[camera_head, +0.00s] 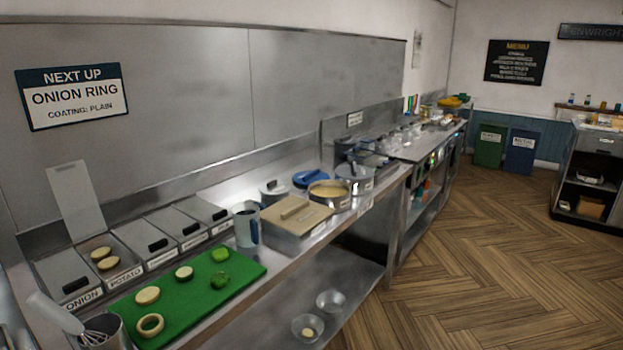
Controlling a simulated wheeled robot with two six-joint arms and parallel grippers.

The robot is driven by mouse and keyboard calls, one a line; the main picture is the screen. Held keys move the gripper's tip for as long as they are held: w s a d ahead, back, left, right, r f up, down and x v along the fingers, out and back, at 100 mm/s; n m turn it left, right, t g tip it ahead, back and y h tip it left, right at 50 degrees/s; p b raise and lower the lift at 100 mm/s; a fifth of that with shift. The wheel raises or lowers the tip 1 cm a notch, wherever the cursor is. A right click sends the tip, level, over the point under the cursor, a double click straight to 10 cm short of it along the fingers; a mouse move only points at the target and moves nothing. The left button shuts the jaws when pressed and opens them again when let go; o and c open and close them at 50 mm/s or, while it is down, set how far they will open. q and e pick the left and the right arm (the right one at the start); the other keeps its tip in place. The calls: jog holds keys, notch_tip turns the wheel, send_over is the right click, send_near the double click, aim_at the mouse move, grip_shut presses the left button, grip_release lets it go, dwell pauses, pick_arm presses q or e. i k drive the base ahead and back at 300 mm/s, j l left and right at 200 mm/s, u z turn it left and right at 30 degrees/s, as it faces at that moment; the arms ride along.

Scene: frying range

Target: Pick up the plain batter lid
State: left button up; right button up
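Several round containers stand on the steel counter right of centre. A steel pot with a grey lid (355,170) and dark knob is at the right. An open pot of pale yellow batter (329,188) is left of it. A blue lid (311,178) lies behind the open pot. Another grey-lidded pot (272,189) stands further left. Their front labels are too small to read, so I cannot tell which lid is the plain batter one. A wall sign (72,96) reads "NEXT UP ONION RING COATING: PLAIN".
A beige lidded box (290,218) stands before the pots, beside a jug (246,222). A green board (205,283) holds cut pieces. Lidded bins (150,242) line the wall; the potato bin's lid (76,200) stands upright.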

aim_at(305, 178)
jog(key=i+l+u, duration=0.1)
jog(key=u, duration=0.6)
jog(key=i+l+u, duration=0.15)
jog(key=l+u, duration=0.3)
jog(key=l, duration=0.6)
jog(key=l+u, duration=0.5)
jog(key=l, duration=0.55)
